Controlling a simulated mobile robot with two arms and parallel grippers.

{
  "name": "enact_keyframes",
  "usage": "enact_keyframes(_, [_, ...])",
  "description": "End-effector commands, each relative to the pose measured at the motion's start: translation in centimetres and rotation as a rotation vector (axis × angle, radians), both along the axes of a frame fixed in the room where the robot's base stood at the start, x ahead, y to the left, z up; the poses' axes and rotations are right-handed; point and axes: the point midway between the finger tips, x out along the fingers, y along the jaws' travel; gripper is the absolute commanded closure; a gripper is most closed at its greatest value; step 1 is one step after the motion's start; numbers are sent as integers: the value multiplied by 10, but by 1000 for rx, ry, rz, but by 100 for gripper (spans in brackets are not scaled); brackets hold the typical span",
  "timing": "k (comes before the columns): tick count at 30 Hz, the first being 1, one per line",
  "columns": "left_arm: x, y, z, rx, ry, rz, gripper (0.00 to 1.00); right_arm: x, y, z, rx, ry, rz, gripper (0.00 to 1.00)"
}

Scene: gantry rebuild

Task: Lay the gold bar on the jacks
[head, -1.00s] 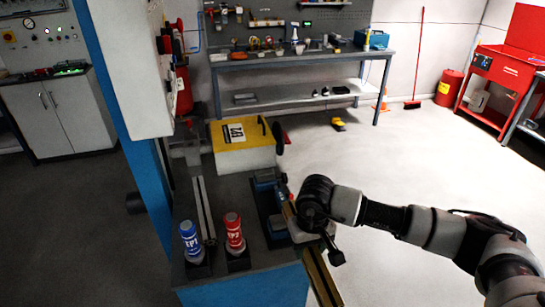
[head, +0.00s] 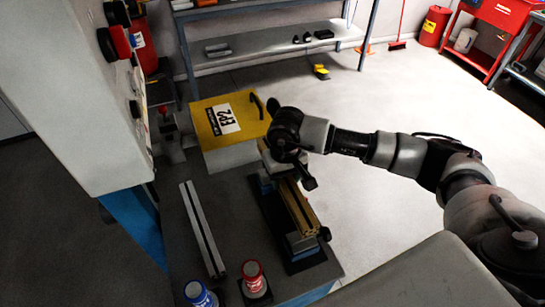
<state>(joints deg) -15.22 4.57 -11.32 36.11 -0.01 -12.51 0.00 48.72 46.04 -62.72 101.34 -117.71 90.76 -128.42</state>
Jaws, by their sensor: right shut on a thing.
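The gold bar (head: 298,209) is a long grooved bar that lies lengthwise above the black base (head: 275,226) of the jacks. The near jack (head: 302,251) has a grey top and a blue body and shows under the bar's near end. The far jack (head: 264,184) shows partly as blue beside the bar's far part. My right gripper (head: 272,164) is shut on the bar's far end; its fingers are mostly hidden by the wrist. I cannot tell whether the bar touches the jack tops. My left gripper is out of view.
A grey slotted rail (head: 203,230) lies left of the jacks. A red can (head: 252,279) and a blue can (head: 197,294) stand at the near edge. A yellow-topped box (head: 226,118) stands behind. A white cabinet (head: 75,90) rises at the left.

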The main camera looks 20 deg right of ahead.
Motion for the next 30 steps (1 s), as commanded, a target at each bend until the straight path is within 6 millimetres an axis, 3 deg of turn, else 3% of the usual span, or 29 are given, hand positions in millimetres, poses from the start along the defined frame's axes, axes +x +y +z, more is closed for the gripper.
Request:
enact_keyframes(12, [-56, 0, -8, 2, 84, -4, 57, 0, 0, -18, 1, -1, 0, 98])
enact_keyframes(16, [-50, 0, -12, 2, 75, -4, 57, -1, 0, -30, 1, 1, -1, 98])
enact_keyframes(23, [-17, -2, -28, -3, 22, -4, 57, 0, 0, -53, 0, -2, 1, 98])
enact_keyframes(30, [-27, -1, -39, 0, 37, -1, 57, -1, 0, -62, 1, -2, 0, 98])
